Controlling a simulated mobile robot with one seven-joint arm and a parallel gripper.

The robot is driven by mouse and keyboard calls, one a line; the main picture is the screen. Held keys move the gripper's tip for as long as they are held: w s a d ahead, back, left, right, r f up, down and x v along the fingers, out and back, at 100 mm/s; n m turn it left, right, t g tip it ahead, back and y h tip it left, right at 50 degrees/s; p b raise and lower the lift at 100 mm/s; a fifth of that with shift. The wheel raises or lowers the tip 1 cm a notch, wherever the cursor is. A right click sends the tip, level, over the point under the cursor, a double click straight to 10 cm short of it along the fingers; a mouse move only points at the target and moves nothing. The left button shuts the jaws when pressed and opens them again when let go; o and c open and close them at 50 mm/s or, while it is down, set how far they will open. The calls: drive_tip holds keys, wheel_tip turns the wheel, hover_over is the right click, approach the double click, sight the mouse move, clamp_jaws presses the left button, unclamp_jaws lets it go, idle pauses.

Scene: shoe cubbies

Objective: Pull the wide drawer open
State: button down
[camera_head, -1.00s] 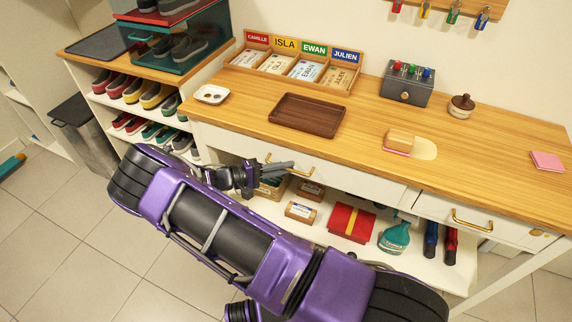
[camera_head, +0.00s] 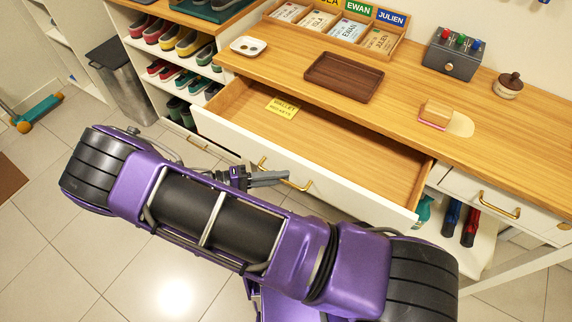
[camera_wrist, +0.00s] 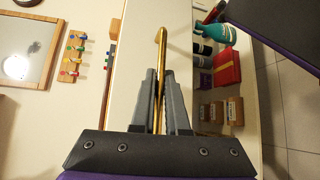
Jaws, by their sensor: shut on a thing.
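The wide drawer (camera_head: 330,148) stands pulled well out from under the wooden counter in the head view. Its wooden inside shows, with a yellow label (camera_head: 283,107) near the left end and otherwise bare floor. Its front is white with a brass bar handle (camera_head: 297,185). My gripper (camera_head: 270,178) is at this handle. In the wrist view the two grey fingers (camera_wrist: 160,88) are shut on the brass handle (camera_wrist: 161,45), which runs up between them beside the white drawer front (camera_wrist: 133,70). My purple arm hides part of the drawer front's lower side.
On the counter (camera_head: 400,113) are a brown tray (camera_head: 344,77), a white dish (camera_head: 248,46), a grey box (camera_head: 453,55) and a lidded pot (camera_head: 508,86). A narrower shut drawer (camera_head: 482,200) is at the right. Shoe shelves (camera_head: 150,52) and a bin (camera_head: 124,84) stand at the left.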

drive_tip(key=shift+s+a, duration=0.3)
drive_tip(key=c, duration=0.9)
unclamp_jaws()
drive_tip(key=shift+s+a+r+b, duration=0.2)
drive_tip(key=shift+s+a+r, duration=0.2)
drive_tip(key=shift+a, duration=2.45)
drive_tip(key=shift+s+a+r+b, duration=0.25)
drive_tip(key=shift+s+a+r, duration=0.2)
drive_tip(key=shift+a, duration=2.4)
drive_tip(key=shift+s+a+r+b, duration=0.2)
drive_tip(key=shift+s+a+r, duration=0.2)
drive_tip(key=shift+a, duration=2.45)
